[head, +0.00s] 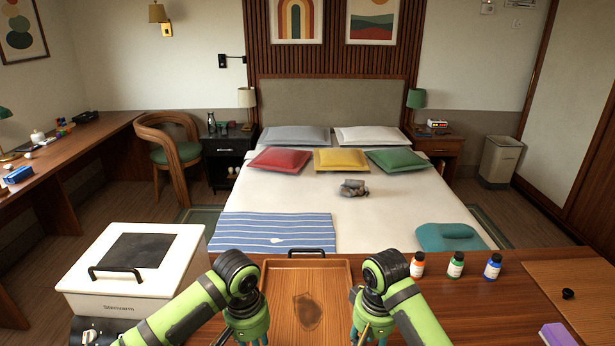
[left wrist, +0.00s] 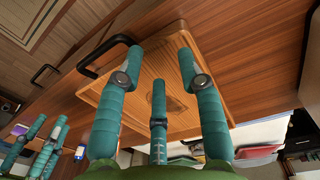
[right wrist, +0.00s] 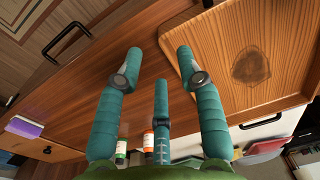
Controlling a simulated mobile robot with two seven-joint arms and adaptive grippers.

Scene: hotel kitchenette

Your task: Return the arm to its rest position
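My left gripper (head: 245,335) is low in the head view, over the left part of a wooden tray (head: 335,312) with a dark stain. In the left wrist view its fingers (left wrist: 157,68) are spread with nothing between them, and the tray (left wrist: 140,78) lies beyond. My right gripper (head: 372,335) is at the tray's right side in the head view. In the right wrist view its fingers (right wrist: 160,68) are spread and empty above bare counter, with the tray (right wrist: 285,50) to the right. Both grippers' tips are partly cut off in the head view.
A white box (head: 130,270) with a black-handled lid stands left of the tray. An orange-labelled bottle (head: 417,265), a green-labelled bottle (head: 456,265) and a blue bottle (head: 493,266) stand right. A purple block (head: 558,336) lies far right. The bed (head: 375,215) is beyond the counter.

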